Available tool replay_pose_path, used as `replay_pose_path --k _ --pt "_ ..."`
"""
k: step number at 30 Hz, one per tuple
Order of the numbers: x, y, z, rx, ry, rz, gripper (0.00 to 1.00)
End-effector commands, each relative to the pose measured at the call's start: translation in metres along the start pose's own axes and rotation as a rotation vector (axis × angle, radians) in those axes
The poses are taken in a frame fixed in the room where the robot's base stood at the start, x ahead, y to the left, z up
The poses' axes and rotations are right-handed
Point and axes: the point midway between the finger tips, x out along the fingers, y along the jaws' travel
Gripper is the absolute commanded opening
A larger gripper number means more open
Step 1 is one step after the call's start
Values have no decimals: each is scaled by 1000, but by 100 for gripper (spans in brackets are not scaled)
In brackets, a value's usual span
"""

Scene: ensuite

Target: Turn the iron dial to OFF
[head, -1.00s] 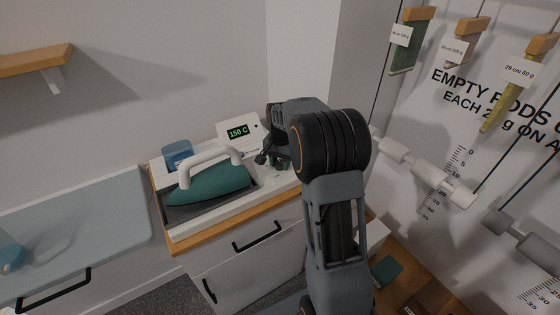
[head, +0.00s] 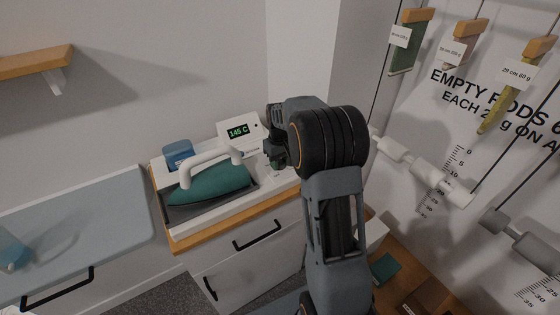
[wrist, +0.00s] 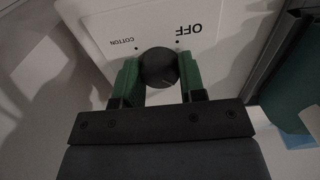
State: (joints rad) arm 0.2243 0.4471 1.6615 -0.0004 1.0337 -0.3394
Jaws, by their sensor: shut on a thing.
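The dark round dial (wrist: 158,68) sits on a white panel (wrist: 232,40) in the wrist view. The labels OFF (wrist: 187,29) and COTTON (wrist: 121,42) are printed beside it, each with a small dot. I cannot make out where the dial's pointer stands. My gripper (wrist: 160,77) is shut on the dial, one green finger on each side. In the head view my gripper (head: 273,155) is at the right end of the iron's station, and my arm hides the dial. The teal iron (head: 210,186) with a white handle rests in its cradle. The display (head: 238,132) reads 145 C.
A blue block (head: 178,152) stands behind the iron. A grey-blue board (head: 80,225) is at the left, with a wooden shelf (head: 35,67) above. Hanging rods and coloured strips (head: 410,42) are at the right, close to my arm.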

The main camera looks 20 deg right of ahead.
Motion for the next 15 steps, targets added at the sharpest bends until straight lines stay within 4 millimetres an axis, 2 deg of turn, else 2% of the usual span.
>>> replay_pose_path --k 15 --pt "-1 0 -1 -488 4 1 14"
